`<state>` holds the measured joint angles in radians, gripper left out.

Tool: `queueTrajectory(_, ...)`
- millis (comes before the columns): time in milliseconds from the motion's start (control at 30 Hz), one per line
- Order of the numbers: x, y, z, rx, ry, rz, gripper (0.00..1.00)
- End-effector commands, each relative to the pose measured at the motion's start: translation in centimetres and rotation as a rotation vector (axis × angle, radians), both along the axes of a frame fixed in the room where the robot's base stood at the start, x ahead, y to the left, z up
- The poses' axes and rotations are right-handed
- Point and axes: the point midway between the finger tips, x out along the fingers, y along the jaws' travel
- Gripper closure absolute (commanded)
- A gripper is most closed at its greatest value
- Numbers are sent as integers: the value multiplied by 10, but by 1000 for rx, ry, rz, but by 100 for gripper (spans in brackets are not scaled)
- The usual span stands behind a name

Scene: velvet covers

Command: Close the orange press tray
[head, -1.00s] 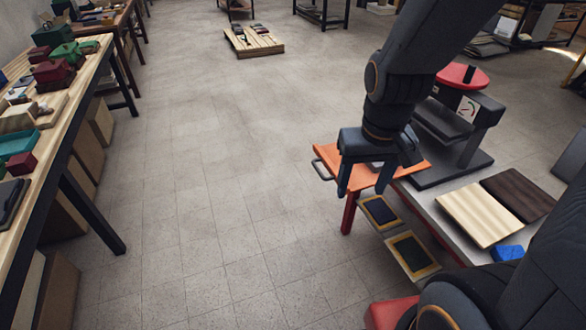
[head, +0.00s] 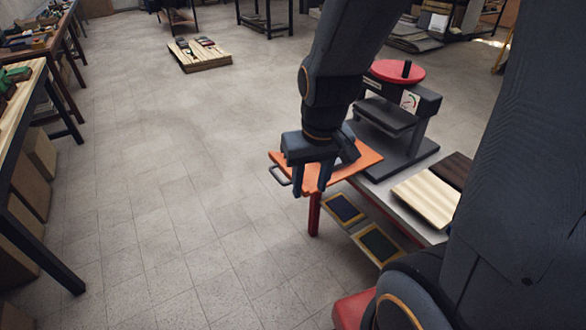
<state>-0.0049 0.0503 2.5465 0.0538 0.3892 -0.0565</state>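The orange press tray (head: 362,158) sticks out from the left end of the press table, with a dark handle (head: 280,175) on its left edge. The black press (head: 405,125) with a red wheel (head: 398,71) stands behind it to the right. My gripper (head: 310,188) points down in front of the tray and hides part of it. Its two fingers are apart with nothing seen between them. The handle is to the left of the fingers; I cannot tell whether the gripper touches the tray.
A pale wood board (head: 425,197) and a dark board (head: 455,170) lie on the table. Two framed screens (head: 343,209) sit below the tray. A workbench (head: 25,95) stands at the left, a pallet (head: 200,58) farther back. The floor between is clear.

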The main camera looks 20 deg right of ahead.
Motion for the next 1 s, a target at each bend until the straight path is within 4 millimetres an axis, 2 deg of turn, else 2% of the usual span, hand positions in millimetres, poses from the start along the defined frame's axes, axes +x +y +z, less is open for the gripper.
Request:
queueTrajectory(33, 13, 6, -7, 14, -23, 11, 72)
queueTrajectory(167, 70, 17, -26, 28, -146, 51, 94)
queueTrajectory(200, 90, 16, -33, 16, -190, 59, 100)
queueTrajectory(300, 135, 6, -54, -55, -286, 72, 100)
queueTrajectory(400, 167, -14, -74, -168, -343, 75, 100)
queueTrajectory(500, 184, -37, -91, -286, -360, 77, 100)
queueTrajectory(633, 190, -58, -104, -399, -348, 78, 100)
queueTrajectory(867, 195, -72, -115, -452, -336, 78, 100)
queueTrajectory(1000, 204, -79, -132, -450, -335, 78, 100)
